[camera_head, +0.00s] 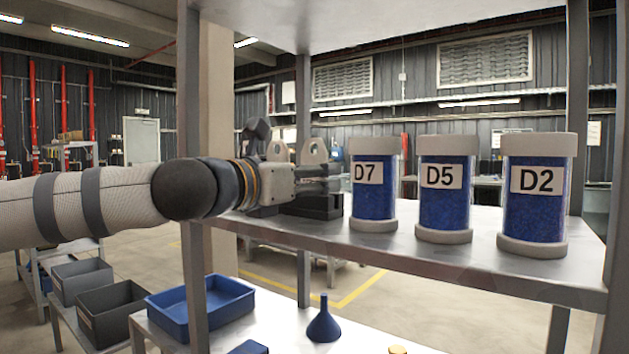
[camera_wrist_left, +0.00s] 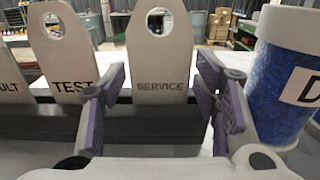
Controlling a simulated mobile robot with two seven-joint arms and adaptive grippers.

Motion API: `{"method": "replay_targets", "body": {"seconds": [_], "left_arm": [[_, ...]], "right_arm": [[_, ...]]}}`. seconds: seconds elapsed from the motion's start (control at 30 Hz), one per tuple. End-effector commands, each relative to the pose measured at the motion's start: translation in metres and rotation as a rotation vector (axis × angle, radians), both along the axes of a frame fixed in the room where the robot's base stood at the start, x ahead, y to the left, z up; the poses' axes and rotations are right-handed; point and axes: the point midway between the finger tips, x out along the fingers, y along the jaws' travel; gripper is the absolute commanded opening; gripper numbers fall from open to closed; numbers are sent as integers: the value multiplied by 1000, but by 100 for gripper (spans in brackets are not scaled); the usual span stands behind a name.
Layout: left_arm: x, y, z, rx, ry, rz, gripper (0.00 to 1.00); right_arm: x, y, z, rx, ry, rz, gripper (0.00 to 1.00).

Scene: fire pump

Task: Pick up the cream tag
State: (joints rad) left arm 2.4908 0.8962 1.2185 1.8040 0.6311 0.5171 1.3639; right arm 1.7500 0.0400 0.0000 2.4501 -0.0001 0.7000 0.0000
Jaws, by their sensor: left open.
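Several pale upright tags with round holes stand in a dark slotted stand (camera_wrist_left: 150,122) in the left wrist view. The tag marked SERVICE (camera_wrist_left: 158,50) is pale cream-grey and stands in the middle. The TEST tag (camera_wrist_left: 65,50) is left of it, and a tag ending in "ULT" (camera_wrist_left: 8,75) is cut off at the left edge. My left gripper (camera_wrist_left: 160,78) is open, its purple-padded fingers on either side of the SERVICE tag in the picture; contact cannot be told. In the head view my left gripper (camera_head: 325,172) is at the stand (camera_head: 315,205), partly hiding the tags.
Blue-filled jars marked D7 (camera_head: 374,190), D5 (camera_head: 445,195) and D2 (camera_head: 536,200) stand right of the stand on the metal shelf (camera_head: 470,262). A jar is close to my right-hand finger in the wrist view. Below are a blue tray (camera_head: 200,311) and a funnel (camera_head: 323,325).

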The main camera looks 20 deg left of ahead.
Motion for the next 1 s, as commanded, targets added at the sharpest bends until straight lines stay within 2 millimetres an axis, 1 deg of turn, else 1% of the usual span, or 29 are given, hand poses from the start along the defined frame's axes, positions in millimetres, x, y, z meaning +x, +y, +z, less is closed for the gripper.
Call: {"method": "replay_targets", "body": {"seconds": [0.03, 0.1, 0.3, 0.37, 0.4, 0.43, 0.47, 0.73, 0.8, 0.87, 0.93, 1.0], "left_arm": [[7, -3, -2, 1, 3, -1, 56], [11, -5, -2, 1, 2, -2, 56], [11, -5, -1, 0, 1, -2, 56], [11, -4, -1, 0, 1, -1, 42], [11, -4, -1, 0, 1, -1, 33], [11, -4, -1, 0, 1, -1, 26], [11, -4, -1, 0, 1, -1, 25], [11, -4, -1, 1, 1, -1, 25], [10, -4, 2, 1, 0, -1, 25], [10, -4, 9, 1, -3, 0, 25], [9, -4, 21, 1, -7, 1, 25], [7, -4, 41, 2, -13, 1, 25]], "right_arm": [[-1, 0, -1, 0, 4, 0, 0], [-1, 0, -1, 0, 4, 0, 0], [-1, 0, -1, 0, 3, 0, 0], [-1, 0, -1, 0, 3, 0, 0], [-1, 0, -1, 0, 3, 0, 0], [-1, 0, -1, 0, 3, 0, 0], [-1, 0, -1, 0, 3, 0, 0], [-1, 0, -1, 0, 3, 0, 0], [0, 0, 0, 0, 0, 0, 0], [1, 0, 1, 0, -5, 0, 0], [5, 0, 4, 0, -16, 0, 0], [10, 0, 9, 0, -36, 0, 0]]}}
